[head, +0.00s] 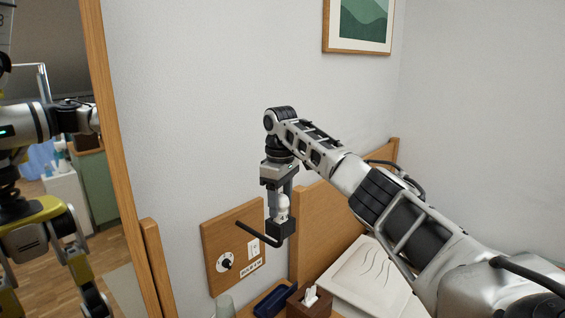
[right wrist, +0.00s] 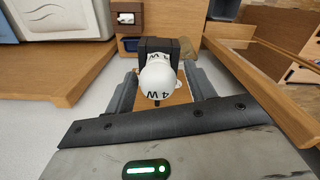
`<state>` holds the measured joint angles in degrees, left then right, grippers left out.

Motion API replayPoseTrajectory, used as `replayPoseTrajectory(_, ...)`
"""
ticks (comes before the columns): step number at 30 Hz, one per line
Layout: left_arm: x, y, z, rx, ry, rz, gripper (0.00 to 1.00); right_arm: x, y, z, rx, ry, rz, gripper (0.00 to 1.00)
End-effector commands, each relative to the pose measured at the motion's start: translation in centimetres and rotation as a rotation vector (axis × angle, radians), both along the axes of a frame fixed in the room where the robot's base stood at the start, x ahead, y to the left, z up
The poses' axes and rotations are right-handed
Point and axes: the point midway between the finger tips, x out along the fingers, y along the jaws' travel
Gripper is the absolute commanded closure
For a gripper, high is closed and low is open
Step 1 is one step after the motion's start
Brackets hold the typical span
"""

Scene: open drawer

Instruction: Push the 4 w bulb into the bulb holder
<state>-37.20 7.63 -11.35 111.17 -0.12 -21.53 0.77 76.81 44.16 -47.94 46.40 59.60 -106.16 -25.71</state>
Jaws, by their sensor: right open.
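A white bulb (head: 283,207) sits at the top of a black bulb holder (head: 281,229) on a bent black arm by the wall. In the right wrist view, the bulb (right wrist: 158,82) bears the mark 4 W and the black holder (right wrist: 156,46) is behind it. A white band marked with a W shows at the holder; I cannot tell how deep the bulb sits. My right gripper (head: 283,196) points down over the bulb. In the right wrist view its fingers (right wrist: 163,95) are apart, one on each side of the bulb, with gaps visible. My left gripper is not in view.
A wooden wall panel (head: 218,275) with a dial and switch is behind the holder. Below are a tissue box (head: 309,301), a blue tray (head: 276,297) and a pale pillow (head: 367,276). A wooden headboard (head: 322,213) stands right of the holder.

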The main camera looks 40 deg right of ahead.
Motion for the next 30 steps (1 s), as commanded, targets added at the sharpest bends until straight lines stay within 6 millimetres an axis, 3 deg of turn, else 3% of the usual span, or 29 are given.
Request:
replayPoseTrajectory(6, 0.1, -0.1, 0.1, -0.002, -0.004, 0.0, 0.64, 0.1, -0.2, 6.0, -0.001, -0.016, -0.006, 0.45)
replayPoseTrajectory(13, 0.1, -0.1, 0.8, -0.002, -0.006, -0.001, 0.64, -0.1, -0.4, 11.1, -0.005, -0.021, -0.01, 0.45)
replayPoseTrajectory(19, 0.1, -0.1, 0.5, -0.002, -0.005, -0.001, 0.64, -0.1, -0.5, 12.9, -0.007, -0.022, -0.01, 0.45)
replayPoseTrajectory(30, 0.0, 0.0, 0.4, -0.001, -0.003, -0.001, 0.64, -0.1, -0.5, 13.2, -0.007, -0.023, -0.011, 0.45)
